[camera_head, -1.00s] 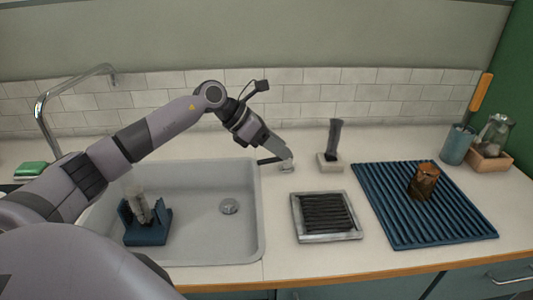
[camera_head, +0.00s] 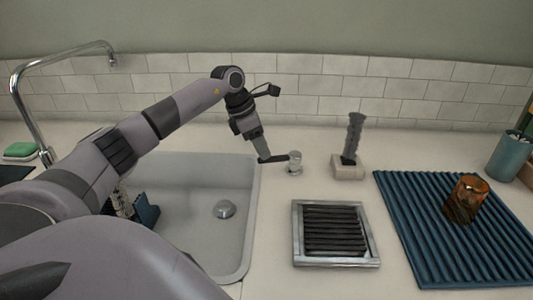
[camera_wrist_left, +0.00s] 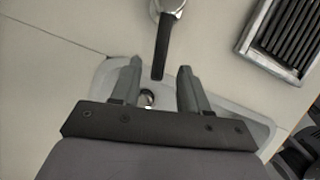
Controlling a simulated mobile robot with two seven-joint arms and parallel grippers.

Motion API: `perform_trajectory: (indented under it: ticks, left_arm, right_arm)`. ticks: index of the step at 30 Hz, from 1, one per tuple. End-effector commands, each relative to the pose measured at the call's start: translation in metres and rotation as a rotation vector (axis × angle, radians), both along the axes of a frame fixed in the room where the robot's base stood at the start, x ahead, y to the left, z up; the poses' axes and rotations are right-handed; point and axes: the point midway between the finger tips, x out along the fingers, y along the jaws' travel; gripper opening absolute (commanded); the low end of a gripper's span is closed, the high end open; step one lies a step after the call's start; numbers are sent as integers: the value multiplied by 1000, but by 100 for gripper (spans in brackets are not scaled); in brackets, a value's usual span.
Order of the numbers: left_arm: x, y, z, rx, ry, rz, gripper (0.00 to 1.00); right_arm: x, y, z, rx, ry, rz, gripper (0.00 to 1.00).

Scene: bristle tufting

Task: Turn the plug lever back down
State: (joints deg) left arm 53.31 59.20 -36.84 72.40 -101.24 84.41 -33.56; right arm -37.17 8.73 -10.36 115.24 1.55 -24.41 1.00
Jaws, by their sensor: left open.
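The plug lever (camera_head: 275,158) is a black bar that points left from a small metal post (camera_head: 295,163) on the counter, just right of the sink. It lies about level. In the left wrist view the lever (camera_wrist_left: 162,48) runs down from its round metal hub (camera_wrist_left: 170,5), its free end between the fingers. My left gripper (camera_head: 263,156) is at the lever's free end, with its fingers (camera_wrist_left: 160,67) open and apart on either side. I cannot tell whether a finger touches the lever. The drain (camera_head: 224,209) is in the sink floor. My right gripper is not in view.
The sink (camera_head: 245,250) is left of the post. A pale block (camera_head: 348,172) with a dark upright brush stands right of it. A metal-framed grate (camera_head: 297,250) lies in front. A blue ribbed mat (camera_head: 410,240) holds an amber glass (camera_head: 466,197). A faucet (camera_head: 30,115) stands left.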

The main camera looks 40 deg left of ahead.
Motion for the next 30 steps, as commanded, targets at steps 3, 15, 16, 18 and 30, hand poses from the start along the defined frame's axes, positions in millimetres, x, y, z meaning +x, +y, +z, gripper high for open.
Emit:
perform_trajectory:
  ticks: [3, 15, 16, 18, 30]
  left_arm:
    - [5, -4, -16, -1, 1, -2, 45]
    - [9, -7, -27, 0, -1, -1, 45]
    - [9, -7, -27, 0, -1, -1, 45]
    - [9, -7, -27, 0, -1, -1, 22]
    - [13, -12, -26, -1, -2, 7, 0]
  right_arm:
    - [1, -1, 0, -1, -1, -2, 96]
    - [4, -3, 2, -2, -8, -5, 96]
    - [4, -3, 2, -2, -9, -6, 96]
    - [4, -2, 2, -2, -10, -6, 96]
    - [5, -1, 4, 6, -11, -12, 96]
